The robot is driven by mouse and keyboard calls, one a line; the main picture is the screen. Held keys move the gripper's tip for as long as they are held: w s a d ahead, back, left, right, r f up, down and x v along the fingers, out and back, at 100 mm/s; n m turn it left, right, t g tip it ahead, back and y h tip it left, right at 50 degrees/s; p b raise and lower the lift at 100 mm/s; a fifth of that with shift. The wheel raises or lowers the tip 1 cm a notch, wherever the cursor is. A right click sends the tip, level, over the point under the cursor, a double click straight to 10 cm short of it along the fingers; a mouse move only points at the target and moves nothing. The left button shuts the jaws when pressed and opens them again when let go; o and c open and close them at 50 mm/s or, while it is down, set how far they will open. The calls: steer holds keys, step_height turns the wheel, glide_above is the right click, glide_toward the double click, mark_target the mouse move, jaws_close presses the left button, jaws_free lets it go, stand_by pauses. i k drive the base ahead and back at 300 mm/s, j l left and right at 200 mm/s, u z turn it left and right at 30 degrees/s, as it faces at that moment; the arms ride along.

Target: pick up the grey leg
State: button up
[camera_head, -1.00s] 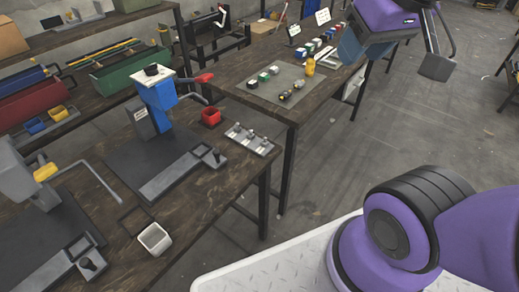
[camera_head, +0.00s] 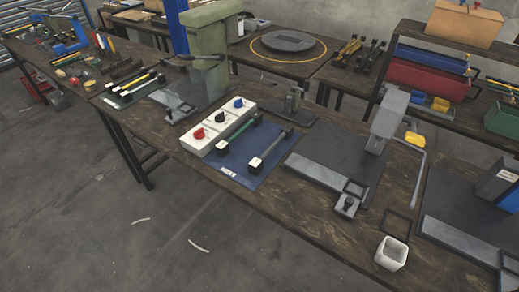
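Nothing covers the grey leg. My gripper is not in view now.
A white box with red, black and blue knobs (camera_head: 199,145) stands left of the legs. A grey press (camera_head: 387,118) stands right, a green press (camera_head: 207,50) behind left. A white square cup (camera_head: 391,253) sits near the bench's front edge.

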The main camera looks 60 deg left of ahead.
mark_target(255, 167)
steer(key=u, duration=1.95)
steer(key=i+j+u, duration=0.2)
steer(key=i+j, duration=0.15)
steer(key=i+j+u, duration=0.25)
steer(key=i, duration=0.25)
